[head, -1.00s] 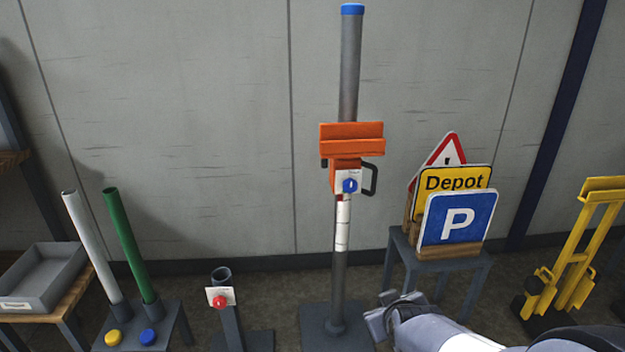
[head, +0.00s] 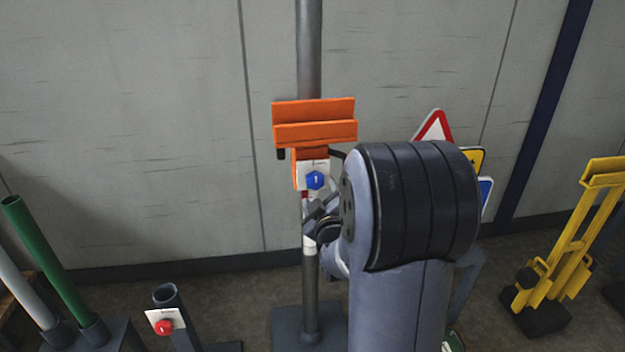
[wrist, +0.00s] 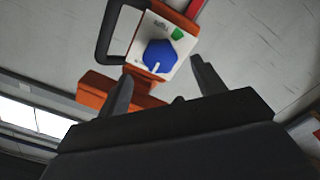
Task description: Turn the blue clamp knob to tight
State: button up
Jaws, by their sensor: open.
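The blue clamp knob (head: 316,180) sits on a white plate on the orange clamp (head: 315,122), which is on the grey post (head: 309,50). In the wrist view the knob (wrist: 163,55) shows a white pointer line. A green mark (wrist: 177,34) is on the plate away from the pointer; the lettering is too small to read. My gripper (head: 316,205) is just below the knob in the head view, partly hidden by my arm. In the wrist view my gripper (wrist: 161,76) is open and empty, its fingers pointing towards the knob, apparently not touching it.
A black handle (wrist: 118,32) sticks out beside the plate. Road signs (head: 435,127) stand behind my arm, mostly hidden. A short post with a red knob (head: 163,327) and a green tube (head: 45,262) stand left. A yellow stand (head: 570,250) is at the right.

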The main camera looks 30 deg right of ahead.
aim_at(316, 184)
jog(key=x, duration=0.7)
jog(key=shift+w, duration=0.1)
jog(key=shift+c, duration=0.2)
jog(key=c, duration=1)
jog(key=shift+o, duration=0.2)
jog(key=shift+f, duration=0.1)
